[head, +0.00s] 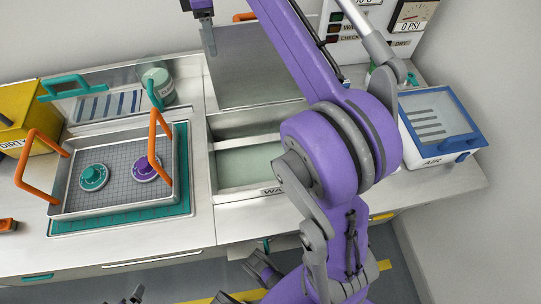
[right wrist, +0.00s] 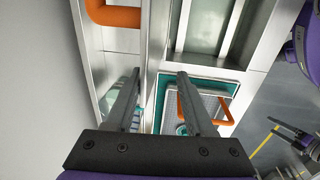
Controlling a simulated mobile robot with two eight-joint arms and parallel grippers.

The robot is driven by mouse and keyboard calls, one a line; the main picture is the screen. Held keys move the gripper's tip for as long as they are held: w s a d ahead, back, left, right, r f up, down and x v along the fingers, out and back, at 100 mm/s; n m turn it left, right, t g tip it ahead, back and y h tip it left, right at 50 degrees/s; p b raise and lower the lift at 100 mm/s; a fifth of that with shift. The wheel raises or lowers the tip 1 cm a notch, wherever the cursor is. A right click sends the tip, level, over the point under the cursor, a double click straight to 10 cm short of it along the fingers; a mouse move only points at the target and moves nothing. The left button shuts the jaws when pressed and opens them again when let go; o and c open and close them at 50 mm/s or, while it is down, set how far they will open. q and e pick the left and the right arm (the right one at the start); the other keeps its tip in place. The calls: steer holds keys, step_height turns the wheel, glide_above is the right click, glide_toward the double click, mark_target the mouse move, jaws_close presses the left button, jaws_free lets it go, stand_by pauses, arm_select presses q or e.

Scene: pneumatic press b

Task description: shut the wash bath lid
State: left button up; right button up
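The wash bath (head: 245,165) is an open steel basin in the middle of the counter, its front label partly hidden by my right arm. Its lid (head: 250,75) stands raised at the back, a flat grey panel with an orange handle (head: 243,17) at its top edge. In the right wrist view an orange bar (right wrist: 115,13), apparently that handle, is cut by the top edge. My right gripper (head: 209,45) is by the lid's upper left side. Its fingers are apart and empty in the right wrist view (right wrist: 159,75). Grey parts (head: 135,296) at the bottom edge may be my left gripper.
Left of the bath, a steel basket (head: 110,207) with orange handles holds a teal and a purple part on a teal mat. Behind it are a teal-handled clear lid (head: 82,87) and a jar (head: 157,88). A blue-framed AIR box (head: 437,125) stands right.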

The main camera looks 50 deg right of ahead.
steer(key=shift+s+a, duration=0.3)
steer(key=shift+s, duration=0.05)
steer(key=shift+s, duration=0.1)
steer(key=s+a, duration=0.2)
steer(key=shift+s+a+f, duration=0.25)
steer(key=shift+s+f, duration=0.05)
steer(key=shift+s, duration=0.1)
stand_by(0.4)
steer(key=shift+s, duration=0.1)
steer(key=shift+s+a+f+b, duration=0.25)
steer(key=shift+s+a+f, duration=0.05)
steer(key=shift+s+a, duration=0.35)
steer(key=shift+s+a+f+b, duration=0.25)
steer(key=shift+s+a, duration=0.3)
steer(key=shift+s, duration=0.15)
steer(key=shift+s+a+f, duration=0.45)
steer(key=shift+s+a, duration=0.15)
steer(key=shift+s, duration=0.1)
steer(key=shift+s+a+f, duration=0.4)
steer(key=shift+s+a, duration=0.15)
steer(key=shift+s, duration=0.1)
